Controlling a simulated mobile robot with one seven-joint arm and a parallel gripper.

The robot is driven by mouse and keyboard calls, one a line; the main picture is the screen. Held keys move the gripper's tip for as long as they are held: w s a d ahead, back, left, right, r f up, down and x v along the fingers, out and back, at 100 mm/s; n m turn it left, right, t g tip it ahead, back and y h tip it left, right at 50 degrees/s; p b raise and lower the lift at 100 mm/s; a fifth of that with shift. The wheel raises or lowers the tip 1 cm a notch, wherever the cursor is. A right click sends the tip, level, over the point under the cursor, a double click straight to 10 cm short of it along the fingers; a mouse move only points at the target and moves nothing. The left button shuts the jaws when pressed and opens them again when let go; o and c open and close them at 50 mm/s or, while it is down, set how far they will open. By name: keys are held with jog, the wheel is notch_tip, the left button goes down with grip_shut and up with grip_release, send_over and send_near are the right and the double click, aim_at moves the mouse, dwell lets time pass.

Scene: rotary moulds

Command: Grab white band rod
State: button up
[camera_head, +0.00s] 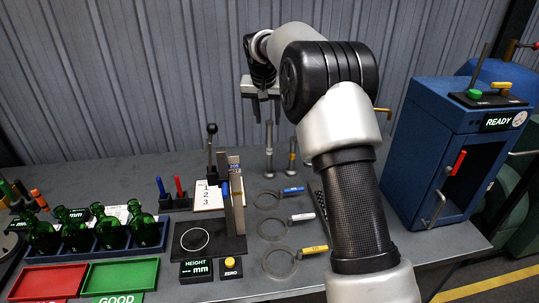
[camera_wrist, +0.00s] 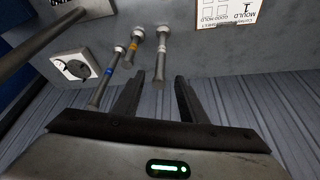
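The white band rod (camera_wrist: 161,55) is a slim metal rod in the wrist view, just past the gap between my fingertips. In the head view the leftmost rod (camera_head: 268,150), below my gripper (camera_head: 264,93), appears to be the same one. My gripper (camera_wrist: 160,77) is open, its two dark fingers apart with nothing visibly held. A rod with an orange band (camera_wrist: 133,47) is beside it; it also shows in the head view (camera_head: 292,157). A rod with a blue band (camera_wrist: 106,73) is farther left in the wrist view; my arm probably hides it in the head view.
Ring gauges with blue (camera_head: 293,190), white (camera_head: 302,217) and yellow (camera_head: 313,249) handles lie on the bench. A height gauge (camera_head: 237,205) stands left of them. Green bottles (camera_head: 75,232) sit in a rack at left. A blue cabinet (camera_head: 432,150) stands at right.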

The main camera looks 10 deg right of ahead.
aim_at(269, 132)
jog(key=p+x, duration=0.1)
jog(key=x, duration=1)
jog(key=shift+w+f, duration=0.15)
jog(key=shift+f, duration=0.1)
grip_shut()
jog(key=shift+r, duration=0.1)
dwell(0.9)
